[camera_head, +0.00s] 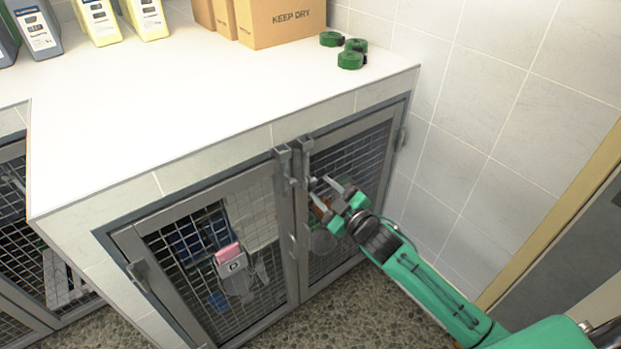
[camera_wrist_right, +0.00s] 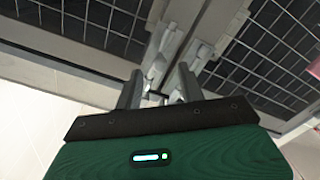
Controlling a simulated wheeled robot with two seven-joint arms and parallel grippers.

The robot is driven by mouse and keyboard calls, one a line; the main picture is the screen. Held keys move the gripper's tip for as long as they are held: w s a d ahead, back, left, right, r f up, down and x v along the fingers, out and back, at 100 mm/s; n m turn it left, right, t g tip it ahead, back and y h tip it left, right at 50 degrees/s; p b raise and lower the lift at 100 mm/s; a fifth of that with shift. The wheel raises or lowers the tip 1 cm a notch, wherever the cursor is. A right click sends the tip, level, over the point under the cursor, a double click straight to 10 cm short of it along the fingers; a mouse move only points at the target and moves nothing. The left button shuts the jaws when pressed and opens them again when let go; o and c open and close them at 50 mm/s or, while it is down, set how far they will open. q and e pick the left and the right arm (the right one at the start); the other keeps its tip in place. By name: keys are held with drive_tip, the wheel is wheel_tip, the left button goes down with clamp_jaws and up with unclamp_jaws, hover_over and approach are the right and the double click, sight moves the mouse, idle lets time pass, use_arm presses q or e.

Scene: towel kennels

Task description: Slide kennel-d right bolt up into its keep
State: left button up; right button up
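Two grey metal bolts stand side by side where the two mesh doors meet under the white counter. The right-hand bolt (camera_head: 306,160) is on the edge of the right mesh door, and the left-hand bolt (camera_head: 283,165) is beside it. My right gripper (camera_head: 321,188) is in front of the right door, close to the right-hand bolt, with its fingers apart. In the right wrist view the gripper (camera_wrist_right: 158,88) also shows open, with bolt hardware (camera_wrist_right: 172,45) just beyond the fingertips. I cannot tell whether a finger touches it. My left gripper is out of view.
The white counter (camera_head: 190,110) overhangs the doors and holds cardboard boxes (camera_head: 280,22), bottles and green rolls (camera_head: 350,58). A pink-topped grey item (camera_head: 233,270) hangs on the left mesh door (camera_head: 215,260). A tiled wall (camera_head: 470,150) bounds the right side.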

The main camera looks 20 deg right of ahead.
sight(315, 183)
drive_tip(key=shift+x, duration=3)
drive_tip(key=shift+c, duration=0.4)
clamp_jaws()
